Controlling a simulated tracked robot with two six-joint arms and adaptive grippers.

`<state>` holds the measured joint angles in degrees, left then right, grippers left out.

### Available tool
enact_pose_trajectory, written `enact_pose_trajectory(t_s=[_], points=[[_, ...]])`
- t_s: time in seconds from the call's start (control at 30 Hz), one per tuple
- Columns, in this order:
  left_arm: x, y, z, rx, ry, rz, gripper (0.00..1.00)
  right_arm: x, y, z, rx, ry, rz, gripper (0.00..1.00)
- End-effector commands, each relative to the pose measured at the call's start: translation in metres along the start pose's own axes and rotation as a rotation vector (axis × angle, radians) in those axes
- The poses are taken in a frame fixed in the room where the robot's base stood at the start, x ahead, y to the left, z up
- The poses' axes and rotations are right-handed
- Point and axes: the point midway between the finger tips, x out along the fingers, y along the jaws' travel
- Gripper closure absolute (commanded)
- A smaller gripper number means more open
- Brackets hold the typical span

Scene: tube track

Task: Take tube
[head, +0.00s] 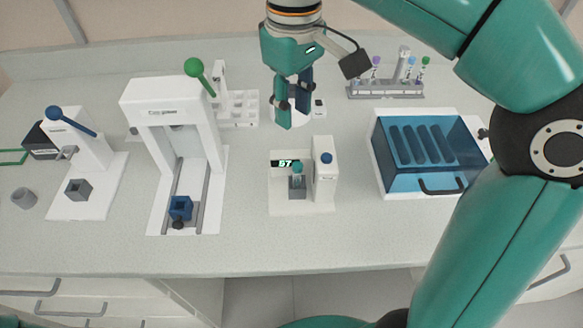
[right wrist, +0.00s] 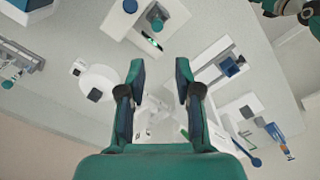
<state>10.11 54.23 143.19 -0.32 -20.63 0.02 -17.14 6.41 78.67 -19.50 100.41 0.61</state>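A tube with a teal cap (head: 297,167) stands upright in the small white device (head: 322,200) with a lit green display, at the middle of the bench. The teal cap also shows near the top of the right wrist view (right wrist: 157,23). Several capped tubes stand in a grey rack (head: 385,90) at the back right, with purple, blue and green caps. My right gripper (head: 295,103) is above the bench, behind the small device and apart from it. In the right wrist view its fingers (right wrist: 160,72) are spread with nothing held between them. My left gripper is not recognizable in either view.
A white box with a blue clear lid (head: 430,150) stands right of the device. A tall white press with a green-knobbed lever (head: 175,110) stands left, and a smaller blue-levered one (head: 90,150) further left. Bare bench lies in front of the device.

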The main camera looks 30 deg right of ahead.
Motion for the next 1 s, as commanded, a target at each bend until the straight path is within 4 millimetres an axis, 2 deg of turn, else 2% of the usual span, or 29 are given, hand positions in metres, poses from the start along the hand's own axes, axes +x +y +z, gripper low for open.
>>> enact_pose_trajectory(t_s=[0.03,0.2,0.4,0.73,1.0], points=[[0.005,-0.002,0.000,0.000,0.000,0.000,0.60,0.013,0.001,0.002,0.003,-0.003,0.000,0.66],[0.014,-0.005,0.000,0.000,0.000,0.000,0.60,0.050,0.002,0.003,0.006,-0.005,-0.001,0.66],[0.020,-0.007,0.000,0.000,0.000,0.000,0.60,0.086,0.003,0.003,0.008,-0.003,0.000,0.66],[0.022,-0.008,0.000,0.000,0.000,0.000,0.60,0.109,0.004,0.004,0.009,-0.003,0.000,0.66],[0.026,-0.009,0.000,0.000,0.000,0.000,0.60,0.146,0.006,0.006,0.009,-0.003,-0.001,0.66]])
